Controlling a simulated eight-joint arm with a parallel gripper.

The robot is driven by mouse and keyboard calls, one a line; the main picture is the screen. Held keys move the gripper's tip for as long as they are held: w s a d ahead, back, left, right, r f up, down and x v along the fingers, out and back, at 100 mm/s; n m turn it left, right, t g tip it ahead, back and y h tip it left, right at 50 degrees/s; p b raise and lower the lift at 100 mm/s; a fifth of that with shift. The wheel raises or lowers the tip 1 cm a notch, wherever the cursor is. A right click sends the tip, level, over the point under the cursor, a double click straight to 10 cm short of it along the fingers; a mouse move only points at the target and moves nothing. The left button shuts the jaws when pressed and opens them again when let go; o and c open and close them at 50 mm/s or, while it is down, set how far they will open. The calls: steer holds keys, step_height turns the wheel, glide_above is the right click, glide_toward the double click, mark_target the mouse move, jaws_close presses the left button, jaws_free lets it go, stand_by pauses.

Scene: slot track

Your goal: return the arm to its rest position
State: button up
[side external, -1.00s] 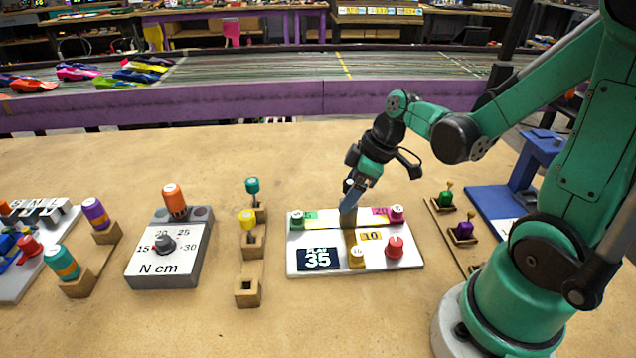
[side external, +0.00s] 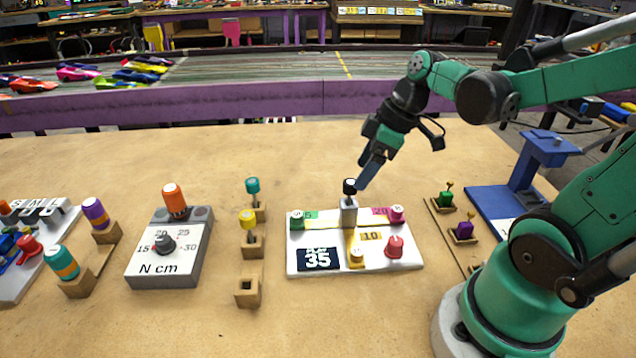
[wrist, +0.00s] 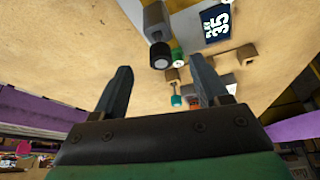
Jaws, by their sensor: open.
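My green and black gripper (side external: 366,178) is in the air above and just right of the black-topped peg (side external: 349,187) on the white board (side external: 300,262). In the wrist view my gripper (wrist: 160,85) has its two fingers well apart with nothing between them. The black-topped peg also shows in the wrist view (wrist: 160,54), beyond the fingertips. The board carries a dark label reading 35, coloured strips and several pegs, among them a red one (side external: 395,246).
Left of the board stand wooden blocks with a yellow knob (side external: 247,219) and a grey torque box (side external: 160,268). To the right are a wooden rail with a purple piece (side external: 464,231) and a blue stand (side external: 545,150). A purple-edged track (side external: 250,100) runs behind.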

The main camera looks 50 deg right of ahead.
steer(key=a+r+m+t+h, duration=0.2)
steer(key=a+m+t, duration=0.1)
steer(key=a+m, duration=0.3)
steer(key=shift+w+a+r, duration=0.2)
steer(key=shift+a, duration=0.35)
